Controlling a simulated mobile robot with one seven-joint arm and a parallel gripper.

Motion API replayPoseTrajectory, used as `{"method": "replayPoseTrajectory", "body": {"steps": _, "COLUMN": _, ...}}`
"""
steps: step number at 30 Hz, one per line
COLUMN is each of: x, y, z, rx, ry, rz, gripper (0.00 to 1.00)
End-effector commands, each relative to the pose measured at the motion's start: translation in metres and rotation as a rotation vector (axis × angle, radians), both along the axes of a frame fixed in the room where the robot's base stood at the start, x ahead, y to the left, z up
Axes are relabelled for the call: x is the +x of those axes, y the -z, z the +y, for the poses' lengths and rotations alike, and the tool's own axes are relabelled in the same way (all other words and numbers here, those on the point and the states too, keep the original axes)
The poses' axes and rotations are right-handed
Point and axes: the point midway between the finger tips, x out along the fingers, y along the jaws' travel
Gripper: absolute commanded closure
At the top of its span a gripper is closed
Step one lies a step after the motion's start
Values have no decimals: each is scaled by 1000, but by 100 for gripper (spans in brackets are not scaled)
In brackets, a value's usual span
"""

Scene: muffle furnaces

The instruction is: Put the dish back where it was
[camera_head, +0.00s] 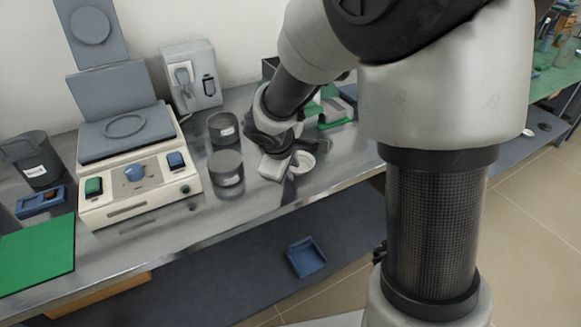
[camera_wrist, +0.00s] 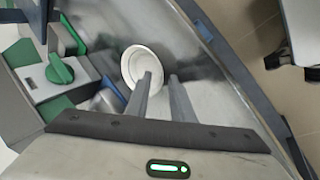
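The dish (camera_head: 304,162) is small, round and white, on the grey bench near its front edge. It also shows in the wrist view (camera_wrist: 138,62). My gripper (camera_head: 289,172) points down beside it. In the wrist view my gripper's two fingers (camera_wrist: 160,77) stand apart. The left finger overlaps the dish's lower right part in the picture, and the right finger lies outside the rim. A gap shows between the right finger and the rim. I cannot tell whether the left finger touches the dish.
A cream instrument with a grey lid (camera_head: 128,135) stands at left, with two dark round containers (camera_head: 226,168) beside it. A green-and-grey device (camera_wrist: 55,75) is close to the dish. A blue tray (camera_head: 306,258) lies below the bench. The bench's front edge is near.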

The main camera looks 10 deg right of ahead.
Motion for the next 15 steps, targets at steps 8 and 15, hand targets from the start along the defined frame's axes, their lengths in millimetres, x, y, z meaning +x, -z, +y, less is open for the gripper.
{"method": "replayPoseTrajectory", "body": {"steps": 8, "x": -19, "y": -44, "z": 10, "rx": 1, "ry": -1, "rz": -3, "gripper": 77}}
{"method": "replayPoseTrajectory", "body": {"steps": 15, "x": -42, "y": -85, "z": 22, "rx": 1, "ry": 0, "rz": -2, "gripper": 77}}
